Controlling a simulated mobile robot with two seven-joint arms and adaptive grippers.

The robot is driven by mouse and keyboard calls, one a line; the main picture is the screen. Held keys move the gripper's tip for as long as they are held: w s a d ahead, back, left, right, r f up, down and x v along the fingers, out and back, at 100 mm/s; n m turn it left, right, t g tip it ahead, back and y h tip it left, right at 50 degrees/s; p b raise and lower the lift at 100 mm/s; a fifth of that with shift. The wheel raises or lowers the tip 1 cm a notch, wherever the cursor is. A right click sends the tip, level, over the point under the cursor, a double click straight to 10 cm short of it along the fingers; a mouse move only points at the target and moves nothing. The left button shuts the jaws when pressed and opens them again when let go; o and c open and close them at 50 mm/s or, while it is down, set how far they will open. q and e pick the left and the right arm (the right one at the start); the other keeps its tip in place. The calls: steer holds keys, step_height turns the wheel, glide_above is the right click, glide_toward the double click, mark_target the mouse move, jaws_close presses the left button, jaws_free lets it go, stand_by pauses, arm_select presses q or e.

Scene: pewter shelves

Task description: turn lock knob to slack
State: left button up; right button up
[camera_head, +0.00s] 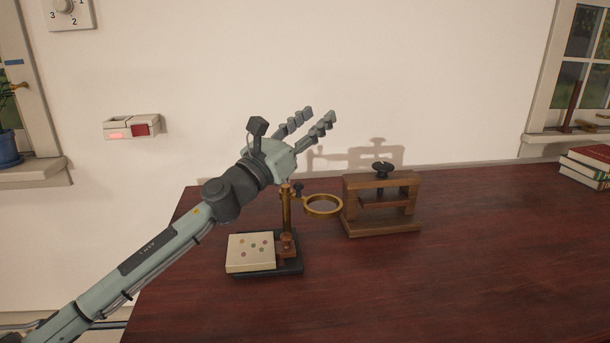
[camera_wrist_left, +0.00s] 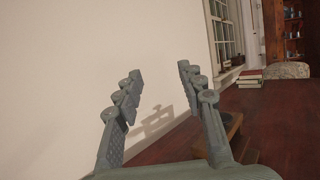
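A brass stand (camera_head: 286,212) on a dark base stands on the table, with a small dark knob (camera_head: 298,187) near the top of its post. A brass ring (camera_head: 323,206) reaches out to the right of the post. My left gripper (camera_head: 319,117) is open and empty, raised above the stand with its fingers pointing up and right. It also shows open in the left wrist view (camera_wrist_left: 160,75). It touches neither the stand nor the knob. No mark for slack can be made out. My right gripper is not in view.
A wooden press (camera_head: 381,226) with a black top knob stands right of the ring. A pale dotted tile (camera_head: 250,253) lies on the stand's base. Books (camera_head: 588,165) lie at the far right. The dark red table (camera_head: 450,285) is clear at front right; a wall rises behind.

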arm_select(q)
steer(key=s+a+f+m+g+h+b, duration=0.2)
steer(key=s+a+f+m+g, duration=0.2)
steer(key=a+f+m+g, duration=0.6)
steer(key=w+d+r+n+g+p, duration=0.1)
steer(key=d+n, duration=0.2)
steer(key=d, duration=0.5)
steer(key=shift+w+d+r+g, duration=0.2)
steer(key=shift+w+g, duration=0.1)
steer(key=shift+g, duration=0.1)
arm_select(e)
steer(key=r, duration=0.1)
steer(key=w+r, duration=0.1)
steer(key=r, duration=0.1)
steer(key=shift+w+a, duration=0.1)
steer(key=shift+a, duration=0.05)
arm_select(q)
jaws_close()
